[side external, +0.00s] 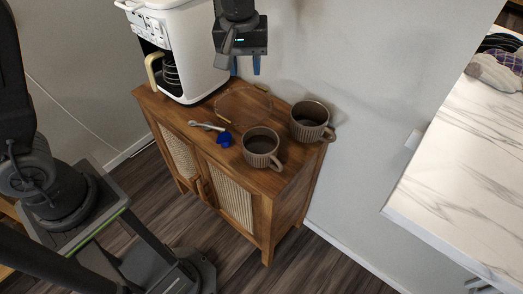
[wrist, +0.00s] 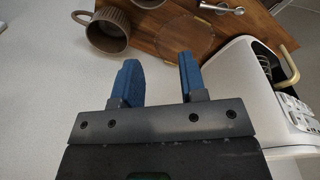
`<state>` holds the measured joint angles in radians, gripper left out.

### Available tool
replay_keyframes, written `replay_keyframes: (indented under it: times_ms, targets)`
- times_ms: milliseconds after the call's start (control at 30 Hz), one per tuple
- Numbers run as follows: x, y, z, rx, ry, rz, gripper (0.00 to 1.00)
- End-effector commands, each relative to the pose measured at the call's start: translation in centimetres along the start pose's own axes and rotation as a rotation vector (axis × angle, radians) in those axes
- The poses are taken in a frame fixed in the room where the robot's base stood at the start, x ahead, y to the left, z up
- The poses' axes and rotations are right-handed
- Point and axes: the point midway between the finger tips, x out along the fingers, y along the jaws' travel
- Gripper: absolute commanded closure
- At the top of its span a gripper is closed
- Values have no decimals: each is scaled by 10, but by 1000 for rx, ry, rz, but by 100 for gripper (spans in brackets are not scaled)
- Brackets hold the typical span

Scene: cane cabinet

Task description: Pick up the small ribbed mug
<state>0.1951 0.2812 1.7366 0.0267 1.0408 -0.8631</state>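Two brown ribbed mugs stand upright on the wooden cabinet top. The front mug (side external: 262,147) looks slightly smaller; its handle points to the lower right. The other mug (side external: 310,121) stands behind it to the right, near the wall, and looks a bit larger. In the wrist view the mug nearer the wall (wrist: 107,32) is at upper left, and only part of the front mug (wrist: 149,3) shows at the top edge. My gripper (side external: 245,67) is open and empty, with blue fingers (wrist: 159,80) apart, above the back of the cabinet, left of both mugs.
A white coffee machine (side external: 200,50) stands on the left of the cabinet (side external: 225,172). A clear round disc (side external: 243,103), a spoon-like utensil (side external: 207,126) and a small blue object (side external: 224,139) lie between it and the mugs. A marble-look counter (side external: 455,160) is at right.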

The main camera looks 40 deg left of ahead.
Motion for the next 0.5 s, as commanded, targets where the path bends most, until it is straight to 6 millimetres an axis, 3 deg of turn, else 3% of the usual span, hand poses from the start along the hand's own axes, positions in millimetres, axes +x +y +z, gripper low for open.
replay_keyframes:
  times_ms: [33, 200, 300, 500]
  targets:
    - [20, 14, -3, -38, -23, -28, 61]
    - [73, 48, -7, -171, -62, -99, 61]
    - [95, 60, -7, -224, -72, -128, 61]
    - [118, 67, -5, -269, -79, -152, 61]
